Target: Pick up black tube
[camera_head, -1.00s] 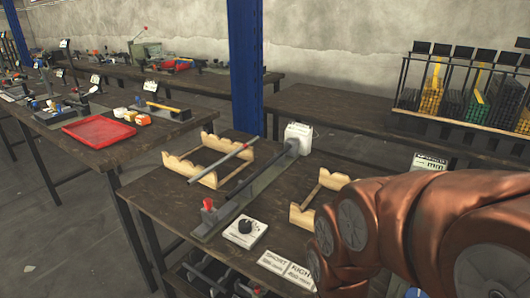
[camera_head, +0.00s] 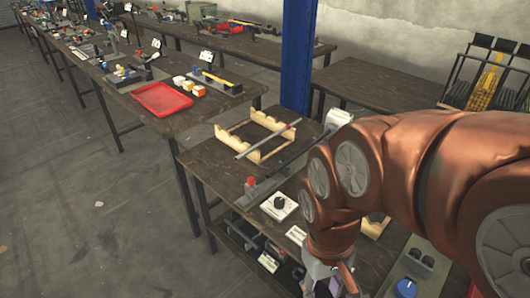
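A long, thin grey tube (camera_head: 262,141) lies across the pale wooden cradle (camera_head: 247,123) on the near bench. A red spot shows near its far end. Several dark cylindrical items (camera_head: 268,246) lie in a dark holder under the bench; I cannot tell whether the black tube is among them. My copper arm comes in from the right and bends down over the bench's front right. The start of my gripper (camera_head: 335,284) shows at the bottom edge. Its fingertips are cut off or hidden, so neither its opening nor any held thing can be made out.
A press with a red knob (camera_head: 251,181) and a white dial box (camera_head: 279,206) stand on the near bench (camera_head: 205,163). A red tray (camera_head: 162,99) lies on the left bench. A blue post (camera_head: 298,60) rises behind.

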